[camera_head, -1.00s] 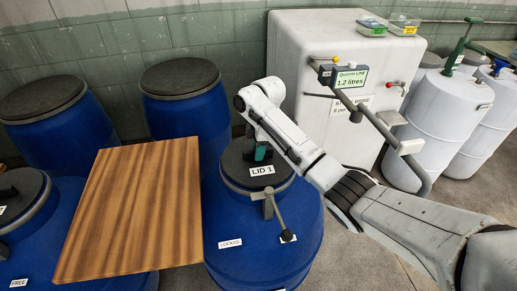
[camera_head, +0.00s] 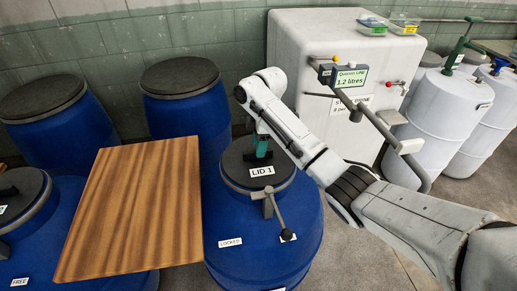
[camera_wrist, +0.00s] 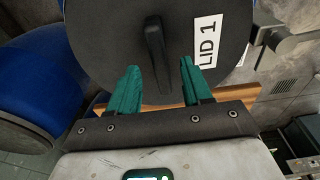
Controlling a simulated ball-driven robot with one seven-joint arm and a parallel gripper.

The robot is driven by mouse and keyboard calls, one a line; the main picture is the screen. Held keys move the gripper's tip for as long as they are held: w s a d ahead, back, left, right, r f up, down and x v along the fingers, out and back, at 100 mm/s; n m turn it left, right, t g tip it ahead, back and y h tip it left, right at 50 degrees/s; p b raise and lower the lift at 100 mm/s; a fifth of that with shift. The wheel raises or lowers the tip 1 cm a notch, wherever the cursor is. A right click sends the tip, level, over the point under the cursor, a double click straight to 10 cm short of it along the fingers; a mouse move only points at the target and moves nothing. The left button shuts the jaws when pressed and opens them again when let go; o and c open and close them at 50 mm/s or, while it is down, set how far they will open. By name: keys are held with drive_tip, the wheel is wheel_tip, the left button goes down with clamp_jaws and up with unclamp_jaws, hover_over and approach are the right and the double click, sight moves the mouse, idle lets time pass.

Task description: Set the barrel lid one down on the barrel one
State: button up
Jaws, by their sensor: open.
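The barrel lid one is a dark round lid (camera_head: 238,172) with a white LID 1 label, lying on top of the blue barrel one (camera_head: 228,232) in the middle of the head view. In the wrist view the lid (camera_wrist: 110,45) fills the top, with its dark bar handle (camera_wrist: 156,50) upright in the picture. My gripper (camera_wrist: 160,80) is open, its two green fingers apart. The fingertips are either side of the lower end of the handle, seemingly clear of it. In the head view my gripper (camera_head: 262,150) stands above the lid.
A clamp lever (camera_head: 272,208) sits at the barrel's front near a LOCKED label. A wooden board (camera_head: 135,215) lies to the left. Another blue barrel (camera_head: 185,105) stands behind. A white tank (camera_head: 300,60) with a display (camera_head: 350,78) stands behind my arm.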

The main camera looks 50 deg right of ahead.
wheel_tip(320, 180, up, 10)
drive_tip(key=d+p, duration=0.1)
drive_tip(key=p, duration=0.1)
drive_tip(key=shift+s+r, duration=0.25)
drive_tip(key=shift+s, duration=0.15)
drive_tip(key=shift+f, duration=0.1)
